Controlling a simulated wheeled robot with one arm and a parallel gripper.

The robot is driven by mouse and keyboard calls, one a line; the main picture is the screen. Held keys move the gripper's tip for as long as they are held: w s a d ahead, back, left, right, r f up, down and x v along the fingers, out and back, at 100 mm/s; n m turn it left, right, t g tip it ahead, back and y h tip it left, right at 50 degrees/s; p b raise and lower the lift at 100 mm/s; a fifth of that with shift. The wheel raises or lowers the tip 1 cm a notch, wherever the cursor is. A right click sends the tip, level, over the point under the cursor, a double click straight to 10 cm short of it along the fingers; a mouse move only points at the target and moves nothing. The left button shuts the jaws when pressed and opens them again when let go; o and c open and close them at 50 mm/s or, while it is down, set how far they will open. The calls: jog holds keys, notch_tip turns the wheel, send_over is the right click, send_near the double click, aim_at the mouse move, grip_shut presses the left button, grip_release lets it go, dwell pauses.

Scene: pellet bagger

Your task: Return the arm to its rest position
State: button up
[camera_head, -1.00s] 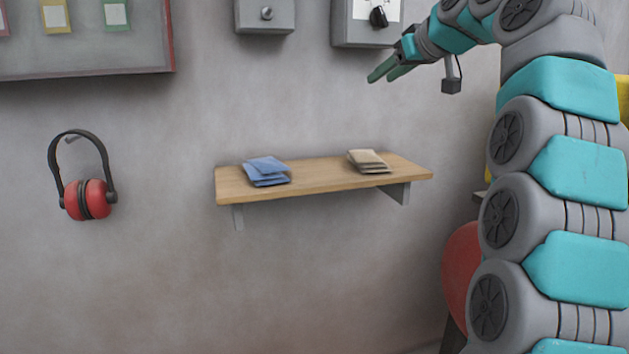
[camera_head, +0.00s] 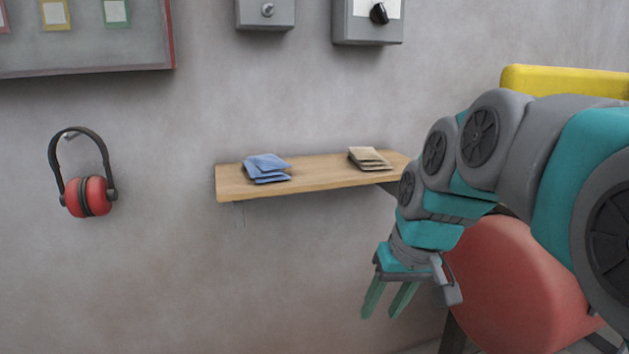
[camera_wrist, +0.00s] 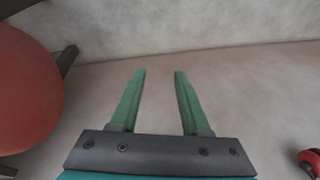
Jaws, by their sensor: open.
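My gripper (camera_head: 383,316) is open and empty, its two green fingers apart and pointing down in the head view. It hangs in front of the wall, below and in front of the right end of the wooden shelf (camera_head: 312,183). In the wrist view my gripper (camera_wrist: 160,75) shows nothing between its fingers.
Blue packets (camera_head: 266,167) and tan packets (camera_head: 368,158) lie on the shelf. A red rounded object (camera_head: 520,285) stands close to the right of my gripper. Red earmuffs (camera_head: 88,196) hang at left. Two grey boxes, one with a black knob (camera_head: 379,13), are on the wall.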

jog(key=s+d+f+m+g+h, duration=0.1)
jog(key=s+d+f+g, duration=0.1)
jog(key=s+f, duration=0.5)
jog(key=s+d+f+g+h, duration=0.1)
jog(key=s+d+f+g, duration=0.1)
jog(key=s+f, duration=0.6)
jog(key=s, duration=0.7)
jog(key=shift+m, duration=0.4)
jog(key=shift+d, duration=0.2)
